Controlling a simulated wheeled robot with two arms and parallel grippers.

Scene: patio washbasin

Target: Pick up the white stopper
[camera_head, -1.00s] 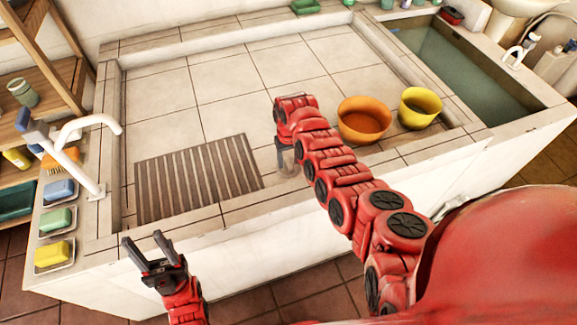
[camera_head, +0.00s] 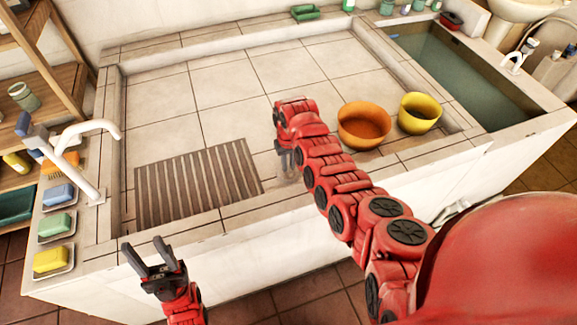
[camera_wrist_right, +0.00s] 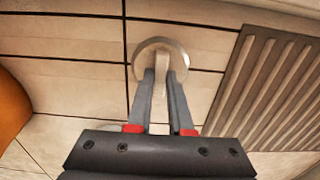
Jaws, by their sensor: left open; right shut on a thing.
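The white stopper (camera_wrist_right: 168,47) is a round pale disc with a raised middle part, in the upper middle of the right wrist view. My right gripper (camera_wrist_right: 162,72) is shut on that raised part, one finger on each side. In the head view my right gripper (camera_head: 286,160) points down at the near side of the tiled basin, and the stopper is mostly hidden there. My left gripper (camera_head: 148,258) is open and empty, in front of the basin's near wall at the lower left.
A slatted mat (camera_head: 198,182) lies left of my right gripper. An orange bowl (camera_head: 352,140) and a yellow bowl (camera_head: 408,126) stand to the right. A white faucet (camera_head: 82,150) and several soap dishes line the left rim. The basin's middle is clear tile.

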